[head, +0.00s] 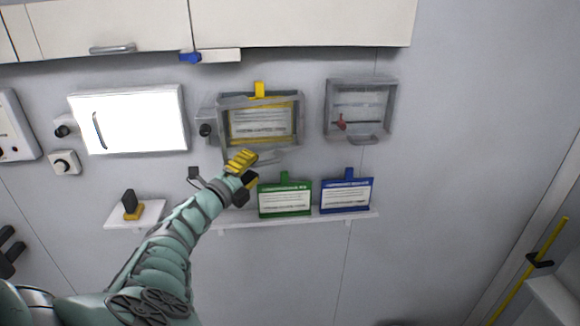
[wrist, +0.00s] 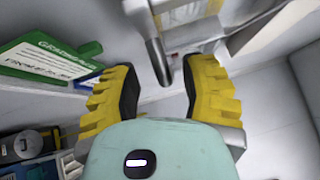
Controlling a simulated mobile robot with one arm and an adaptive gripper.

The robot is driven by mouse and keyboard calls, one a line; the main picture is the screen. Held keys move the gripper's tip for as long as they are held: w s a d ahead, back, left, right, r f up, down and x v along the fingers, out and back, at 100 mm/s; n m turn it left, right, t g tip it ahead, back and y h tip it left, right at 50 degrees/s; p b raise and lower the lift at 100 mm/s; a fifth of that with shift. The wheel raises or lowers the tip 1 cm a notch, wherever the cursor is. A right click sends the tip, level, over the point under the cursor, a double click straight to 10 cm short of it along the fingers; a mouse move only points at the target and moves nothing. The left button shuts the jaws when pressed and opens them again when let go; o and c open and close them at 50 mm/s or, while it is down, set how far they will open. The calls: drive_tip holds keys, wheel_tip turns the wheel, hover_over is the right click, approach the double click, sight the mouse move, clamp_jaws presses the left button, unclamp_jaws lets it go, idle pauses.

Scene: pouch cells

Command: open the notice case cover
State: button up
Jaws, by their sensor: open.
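A grey-framed notice case (head: 300,118) with a clear cover hangs on the wall, with a yellow notice (head: 262,122) inside. Its cover looks shut. A curved grey handle (head: 268,158) sits at its lower edge. My gripper (head: 246,170) is just below the case's lower edge, beside the handle. In the wrist view the gripper (wrist: 163,78) is open, and a grey bar handle (wrist: 154,58) reaches between its yellow fingers. I cannot tell whether a finger touches it. A second clear-fronted case (head: 387,110) with a red part inside hangs to the right.
A shelf (head: 235,220) below holds a green sign (head: 285,198) and a blue sign (head: 346,195); the green one is close left of my gripper in the wrist view (wrist: 50,60). A bright white panel (head: 135,120) is at left. Cabinets (head: 300,22) hang above.

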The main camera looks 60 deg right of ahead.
drive_tip(key=a+f, duration=0.1)
drive_tip(key=a, duration=0.9)
drive_tip(key=shift+p, duration=0.45)
drive_tip(key=shift+o, duration=0.4)
drive_tip(key=shift+d+f, duration=0.1)
